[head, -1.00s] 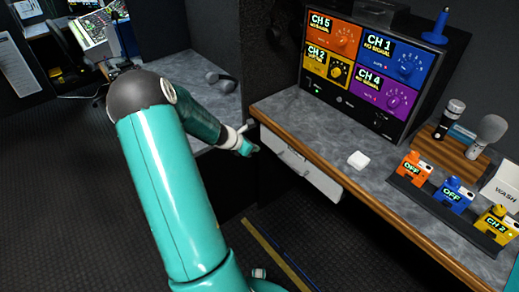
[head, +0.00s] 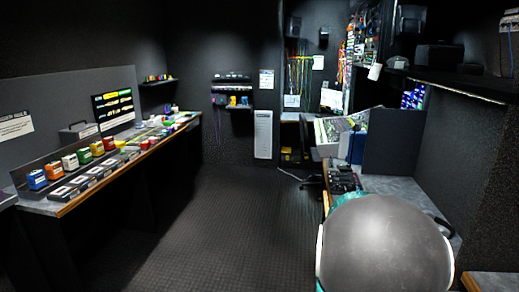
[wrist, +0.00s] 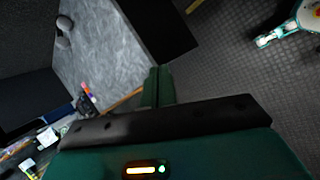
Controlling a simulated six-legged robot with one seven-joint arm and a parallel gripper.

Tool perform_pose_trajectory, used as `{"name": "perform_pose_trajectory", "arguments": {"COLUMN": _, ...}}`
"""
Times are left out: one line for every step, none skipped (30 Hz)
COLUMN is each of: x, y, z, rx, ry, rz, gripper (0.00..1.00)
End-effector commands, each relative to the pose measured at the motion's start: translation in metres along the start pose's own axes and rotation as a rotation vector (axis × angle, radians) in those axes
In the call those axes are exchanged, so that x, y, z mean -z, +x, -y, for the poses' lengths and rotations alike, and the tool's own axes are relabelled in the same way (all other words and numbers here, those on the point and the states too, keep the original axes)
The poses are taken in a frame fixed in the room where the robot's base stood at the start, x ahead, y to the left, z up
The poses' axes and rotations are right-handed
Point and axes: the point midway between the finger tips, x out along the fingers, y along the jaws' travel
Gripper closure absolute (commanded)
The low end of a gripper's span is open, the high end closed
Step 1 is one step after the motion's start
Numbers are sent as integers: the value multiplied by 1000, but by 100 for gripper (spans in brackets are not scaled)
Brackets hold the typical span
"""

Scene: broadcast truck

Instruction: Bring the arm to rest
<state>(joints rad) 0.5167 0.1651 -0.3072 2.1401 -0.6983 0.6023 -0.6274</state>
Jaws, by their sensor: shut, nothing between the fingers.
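My gripper (wrist: 158,86) shows in the wrist view, with its two green fingers together and nothing between them. It points out past a grey worktop (wrist: 100,50) and over the dark floor, apart from both as far as I can tell. In the head view my arm's round grey joint fills the bottom right. The gripper itself is hidden there.
In the head view a long counter (head: 150,152) with coloured boxes runs along the left. A desk with a mixing console (head: 343,178) stands at right. The floor (head: 220,220) between is clear. Headphones (wrist: 63,30) lie on the worktop in the wrist view.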

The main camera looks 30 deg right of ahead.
Motion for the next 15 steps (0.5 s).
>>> {"name": "perform_pose_trajectory", "arguments": {"x": 17, "y": -28, "z": 9, "rx": -4, "ry": 43, "rz": -54, "gripper": 100}}
{"name": "perform_pose_trajectory", "arguments": {"x": 26, "y": -42, "z": 15, "rx": -2, "ry": 71, "rz": -82, "gripper": 100}}
{"name": "perform_pose_trajectory", "arguments": {"x": 36, "y": -61, "z": 25, "rx": 5, "ry": 106, "rz": -119, "gripper": 100}}
{"name": "perform_pose_trajectory", "arguments": {"x": 44, "y": -76, "z": 32, "rx": 11, "ry": 131, "rz": -148, "gripper": 100}}
{"name": "perform_pose_trajectory", "arguments": {"x": 50, "y": -90, "z": 40, "rx": 18, "ry": 155, "rz": -175, "gripper": 100}}
{"name": "perform_pose_trajectory", "arguments": {"x": 58, "y": -108, "z": 51, "rx": 30, "ry": 186, "rz": -212, "gripper": 100}}
{"name": "perform_pose_trajectory", "arguments": {"x": 64, "y": -122, "z": 59, "rx": 40, "ry": 208, "rz": -240, "gripper": 100}}
{"name": "perform_pose_trajectory", "arguments": {"x": 69, "y": -135, "z": 69, "rx": 53, "ry": 231, "rz": -266, "gripper": 100}}
{"name": "perform_pose_trajectory", "arguments": {"x": 76, "y": -153, "z": 82, "rx": 69, "ry": 257, "rz": -302, "gripper": 100}}
{"name": "perform_pose_trajectory", "arguments": {"x": 79, "y": -165, "z": 92, "rx": 84, "ry": 276, "rz": -328, "gripper": 100}}
{"name": "perform_pose_trajectory", "arguments": {"x": 82, "y": -178, "z": 102, "rx": 99, "ry": 294, "rz": -354, "gripper": 100}}
{"name": "perform_pose_trajectory", "arguments": {"x": 86, "y": -195, "z": 116, "rx": 120, "ry": 316, "rz": -388, "gripper": 100}}
{"name": "perform_pose_trajectory", "arguments": {"x": 88, "y": -207, "z": 126, "rx": 137, "ry": 334, "rz": -412, "gripper": 100}}
{"name": "perform_pose_trajectory", "arguments": {"x": 89, "y": -218, "z": 137, "rx": 155, "ry": 348, "rz": -435, "gripper": 100}}
{"name": "perform_pose_trajectory", "arguments": {"x": 91, "y": -234, "z": 152, "rx": 181, "ry": 366, "rz": -466, "gripper": 100}}
